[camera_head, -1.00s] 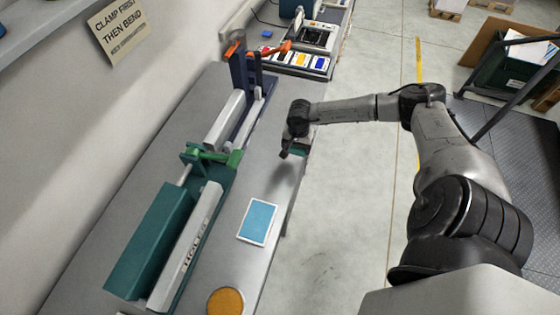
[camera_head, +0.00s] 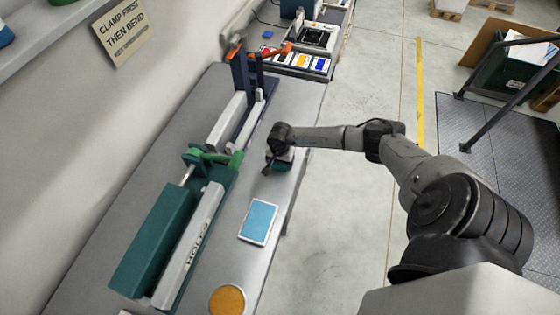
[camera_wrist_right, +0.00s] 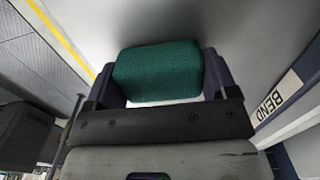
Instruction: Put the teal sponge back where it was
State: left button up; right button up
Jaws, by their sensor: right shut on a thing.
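The teal sponge (camera_wrist_right: 158,72) is held between the two fingers of my right gripper (camera_wrist_right: 160,80) in the right wrist view. In the head view my right gripper (camera_head: 273,164) is over the grey bench near its right edge, and part of the sponge (camera_head: 284,163) shows beside it, dark green. I cannot tell whether the sponge touches the bench top. A blue pad with a white border (camera_head: 259,222) lies flat on the bench, nearer than the gripper, with nothing on it. My left gripper is not in view.
A green clamp machine (camera_head: 160,240) and a dark blue bender (camera_head: 238,75) stand along the bench (camera_head: 232,188), left of my right gripper. An orange round disc (camera_head: 227,300) lies at the near end. Trays with coloured items (camera_head: 300,60) stand beyond the far end.

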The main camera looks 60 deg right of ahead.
jog(key=shift+f, duration=0.15)
jog(key=o, duration=0.8)
jog(key=shift+c, duration=0.2)
jog(key=shift+r, duration=0.25)
notch_tip(320, 180, up, 12)
jog(key=b, duration=0.1)
jog(key=shift+b, duration=0.35)
jog(key=shift+f, duration=0.1)
